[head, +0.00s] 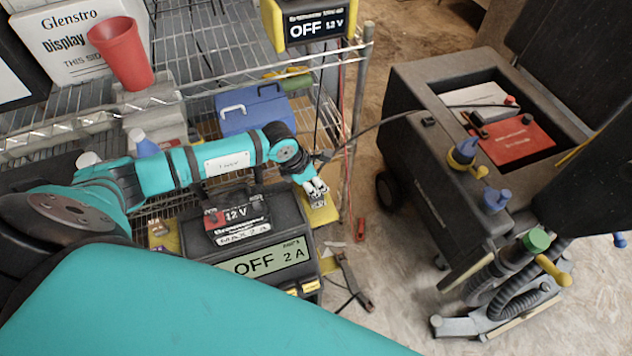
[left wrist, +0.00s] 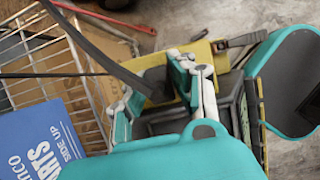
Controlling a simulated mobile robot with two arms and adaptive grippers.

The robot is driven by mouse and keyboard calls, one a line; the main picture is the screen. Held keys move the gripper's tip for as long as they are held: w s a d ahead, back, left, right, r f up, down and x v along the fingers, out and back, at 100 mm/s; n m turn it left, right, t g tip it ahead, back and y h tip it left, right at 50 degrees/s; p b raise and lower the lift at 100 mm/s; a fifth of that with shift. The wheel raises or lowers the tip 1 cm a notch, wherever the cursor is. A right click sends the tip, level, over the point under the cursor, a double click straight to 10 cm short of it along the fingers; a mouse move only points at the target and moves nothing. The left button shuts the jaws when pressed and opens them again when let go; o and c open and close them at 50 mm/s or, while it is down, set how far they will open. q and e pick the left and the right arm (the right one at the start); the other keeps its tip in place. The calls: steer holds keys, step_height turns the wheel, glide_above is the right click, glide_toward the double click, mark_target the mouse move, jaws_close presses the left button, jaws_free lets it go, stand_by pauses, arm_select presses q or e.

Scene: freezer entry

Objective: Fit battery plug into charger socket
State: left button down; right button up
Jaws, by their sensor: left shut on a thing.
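My left gripper (head: 316,190) is shut on the dark battery plug at the end of a black cable (head: 385,122). In the left wrist view the dark plug (left wrist: 155,84) sits between the gripper's fingers (left wrist: 163,98). The gripper is at the right rear corner of the lower charger (head: 258,232), a black and yellow unit reading OFF and 2 A. Yellow casing of the charger (left wrist: 190,62) shows behind the plug. The charger socket cannot be made out, so I cannot tell whether the plug touches it. My right gripper is not in view.
A black cart (head: 425,160) with a red battery (head: 512,142) stands right. A clamp (head: 354,283) lies right of the lower charger.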

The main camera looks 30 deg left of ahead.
arm_select(q)
steer(key=shift+f+b, duration=0.5)
steer(key=shift+f, duration=0.1)
steer(key=c, duration=1)
jaws_free()
steer(key=shift+c, duration=0.2)
steer(key=shift+r, duration=0.1)
steer(key=v, duration=1.1)
steer(key=shift+s+r, duration=0.25)
steer(key=shift+r, duration=0.1)
steer(key=shift+a, duration=0.15)
